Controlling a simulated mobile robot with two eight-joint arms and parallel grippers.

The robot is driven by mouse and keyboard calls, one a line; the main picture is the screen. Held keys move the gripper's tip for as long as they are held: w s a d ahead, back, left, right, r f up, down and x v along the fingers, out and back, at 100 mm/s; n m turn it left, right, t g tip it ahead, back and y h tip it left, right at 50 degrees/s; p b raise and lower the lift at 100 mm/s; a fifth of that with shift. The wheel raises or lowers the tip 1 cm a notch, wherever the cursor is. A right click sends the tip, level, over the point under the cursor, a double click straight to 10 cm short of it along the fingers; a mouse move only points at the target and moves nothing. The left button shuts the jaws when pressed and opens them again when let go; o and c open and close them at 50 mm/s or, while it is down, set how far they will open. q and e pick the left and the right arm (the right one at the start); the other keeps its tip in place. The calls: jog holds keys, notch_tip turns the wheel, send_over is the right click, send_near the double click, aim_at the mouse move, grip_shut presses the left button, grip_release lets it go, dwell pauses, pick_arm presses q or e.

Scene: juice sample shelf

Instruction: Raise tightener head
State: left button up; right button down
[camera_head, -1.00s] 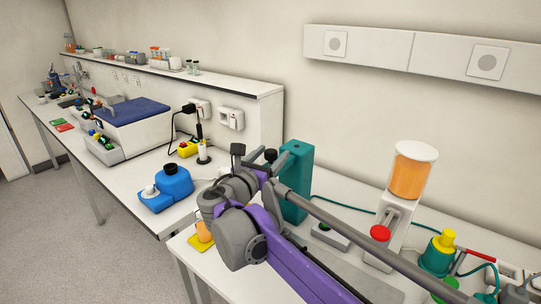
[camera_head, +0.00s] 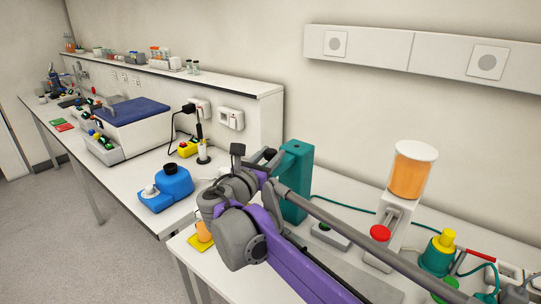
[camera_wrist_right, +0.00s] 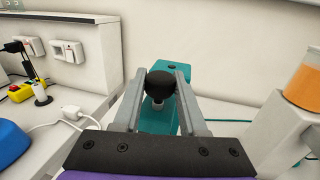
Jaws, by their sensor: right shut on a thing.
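The tightener is a teal stand (camera_head: 297,180), with its column beyond my right gripper (camera_head: 266,158). In the right wrist view the teal body (camera_wrist_right: 165,115) shows behind and below a round black knob (camera_wrist_right: 161,83). The knob sits on a short light stem. My right gripper (camera_wrist_right: 164,78) is shut on the knob, one grey finger on each side. In the head view the fingers largely hide the knob. My left gripper is not in view.
A white dispenser with an orange container (camera_head: 411,172) and a red button (camera_head: 380,233) stands to the right. A yellow-capped teal item (camera_head: 438,255) is farther right. A wall is behind.

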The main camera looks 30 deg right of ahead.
dwell(0.8)
notch_tip(320, 180, up, 4)
jog(key=p, duration=0.2)
jog(key=shift+f+p, duration=0.25)
jog(key=shift+p, duration=0.05)
jog(key=shift+c, duration=2.3)
grip_release()
jog(key=shift+f, duration=0.1)
jog(key=shift+a, duration=0.1)
